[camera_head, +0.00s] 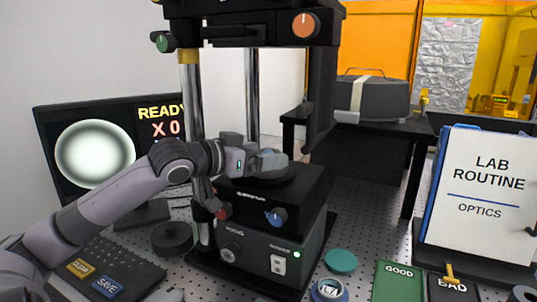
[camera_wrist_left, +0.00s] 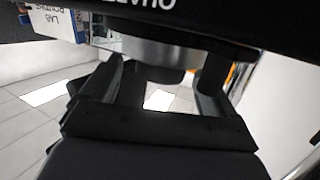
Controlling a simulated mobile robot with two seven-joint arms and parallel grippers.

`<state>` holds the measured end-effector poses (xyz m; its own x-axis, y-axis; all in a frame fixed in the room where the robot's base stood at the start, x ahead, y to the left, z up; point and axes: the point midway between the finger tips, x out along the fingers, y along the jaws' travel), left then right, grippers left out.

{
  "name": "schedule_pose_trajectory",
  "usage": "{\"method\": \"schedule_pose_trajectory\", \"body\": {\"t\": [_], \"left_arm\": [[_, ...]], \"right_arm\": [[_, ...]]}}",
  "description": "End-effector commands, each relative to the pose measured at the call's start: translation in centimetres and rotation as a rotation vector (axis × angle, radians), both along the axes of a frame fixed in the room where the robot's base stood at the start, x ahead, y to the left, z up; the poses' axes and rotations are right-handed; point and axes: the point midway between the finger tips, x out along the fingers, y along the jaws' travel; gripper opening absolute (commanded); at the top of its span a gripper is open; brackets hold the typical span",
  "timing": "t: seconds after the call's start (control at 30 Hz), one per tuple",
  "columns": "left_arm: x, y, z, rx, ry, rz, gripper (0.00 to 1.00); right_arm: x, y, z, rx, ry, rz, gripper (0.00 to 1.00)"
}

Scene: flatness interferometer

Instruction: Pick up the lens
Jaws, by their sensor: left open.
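My left gripper (camera_head: 272,161) reaches over the top of the black interferometer base (camera_head: 268,204) in the head view. In the left wrist view its two fingers (camera_wrist_left: 165,80) stand apart. A pale silvery round rim (camera_wrist_left: 165,52), which looks like the lens, shows between and just beyond the fingers, under a dark edge. I cannot tell whether the fingers touch it. In the head view the gripper mostly hides this spot, above a dark round stage (camera_head: 290,174). My right gripper is not in view.
Metal columns (camera_head: 193,100) and the black upper housing (camera_head: 250,25) surround the working gap. A monitor (camera_head: 95,150) and keyboard (camera_head: 100,268) stand left. A teal disc (camera_head: 341,261), a blue-ringed round item (camera_head: 329,290), and GOOD (camera_head: 399,282) and BAD (camera_head: 452,290) pads lie at front right.

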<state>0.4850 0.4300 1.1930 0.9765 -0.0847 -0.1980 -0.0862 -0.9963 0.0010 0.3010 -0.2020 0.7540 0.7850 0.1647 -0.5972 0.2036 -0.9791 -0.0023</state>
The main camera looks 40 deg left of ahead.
Motion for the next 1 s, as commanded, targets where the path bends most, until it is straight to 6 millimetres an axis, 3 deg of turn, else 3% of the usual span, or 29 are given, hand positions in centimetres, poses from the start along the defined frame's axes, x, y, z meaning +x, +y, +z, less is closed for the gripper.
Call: {"method": "schedule_pose_trajectory", "body": {"t": [0.43,0.6,0.63,0.7,1.0], "left_arm": [[0.73,-0.05,-0.2,0.001,0.0,0.0,0.89],[0.72,-0.06,-0.21,0.001,0.001,0.0,0.34],[0.72,-0.06,-0.21,0.001,0.001,0.0,0.27],[0.72,-0.06,-0.17,0.001,0.0,0.0,0.22],[0.75,-0.05,0.68,0.004,-0.002,-0.001,0.22]], "right_arm": [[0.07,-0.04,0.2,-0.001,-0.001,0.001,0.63],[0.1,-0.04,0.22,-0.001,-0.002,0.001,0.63],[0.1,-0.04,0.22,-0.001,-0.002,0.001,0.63],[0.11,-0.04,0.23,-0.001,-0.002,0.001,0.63],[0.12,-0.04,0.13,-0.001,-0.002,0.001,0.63]]}}
